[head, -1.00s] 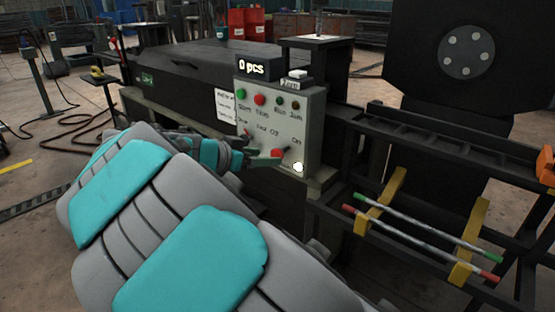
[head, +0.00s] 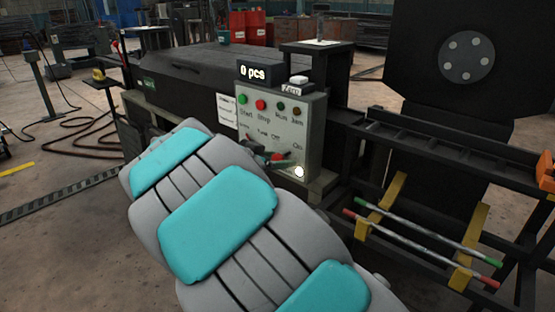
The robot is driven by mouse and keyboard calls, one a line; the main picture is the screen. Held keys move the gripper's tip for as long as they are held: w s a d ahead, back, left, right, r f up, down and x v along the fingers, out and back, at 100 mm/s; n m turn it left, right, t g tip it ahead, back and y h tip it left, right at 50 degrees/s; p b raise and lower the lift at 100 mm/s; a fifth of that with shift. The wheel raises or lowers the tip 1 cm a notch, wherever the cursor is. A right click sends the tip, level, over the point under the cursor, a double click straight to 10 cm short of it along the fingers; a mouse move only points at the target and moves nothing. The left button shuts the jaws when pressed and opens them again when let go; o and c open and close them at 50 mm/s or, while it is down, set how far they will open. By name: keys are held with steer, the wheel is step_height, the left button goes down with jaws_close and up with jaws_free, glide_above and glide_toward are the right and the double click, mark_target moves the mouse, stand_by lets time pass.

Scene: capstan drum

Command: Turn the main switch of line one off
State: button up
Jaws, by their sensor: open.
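The grey control panel (head: 306,130) stands in the middle of the head view. A red rotary switch (head: 281,155) sits low on it, between the "Off" and "On" labels, partly covered by my gripper. Its exact pointing direction cannot be made out. My gripper (head: 274,159) is open, with its fingertips at the red switch. I cannot tell whether they touch it. My grey and teal arm hides the wrist and most of the gripper.
Green Start (head: 243,99) and red Stop (head: 261,105) buttons sit above the switch. A "0 pcs" display (head: 253,72) tops the panel. A white round knob (head: 299,172) is at lower right. Rods (head: 405,235) lie on yellow brackets to the right.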

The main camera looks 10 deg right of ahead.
steer(key=shift+c, duration=0.4)
jaws_close()
steer(key=shift+n, duration=0.3)
steer(key=shift+w+a+f+n+g+h+b, duration=0.1)
steer(key=shift+n+g+h+b, duration=0.2)
steer(key=shift+n, duration=0.2)
steer(key=shift+w+n+g+h+b, duration=0.1)
steer(key=shift+n+g+h+b, duration=0.1)
steer(key=shift+n+g+h, duration=0.25)
steer(key=n+g+h, duration=0.1)
steer(key=n, duration=0.2)
steer(key=n+h+p, duration=0.1)
steer(key=n, duration=0.1)
steer(key=n+g+h+p, duration=0.1)
steer(key=n, duration=0.1)
steer(key=shift+h, duration=0.25)
steer(key=shift+f+n+h+p, duration=0.1)
steer(key=shift+n+h+p, duration=0.75)
steer(key=shift+n, duration=1.1)
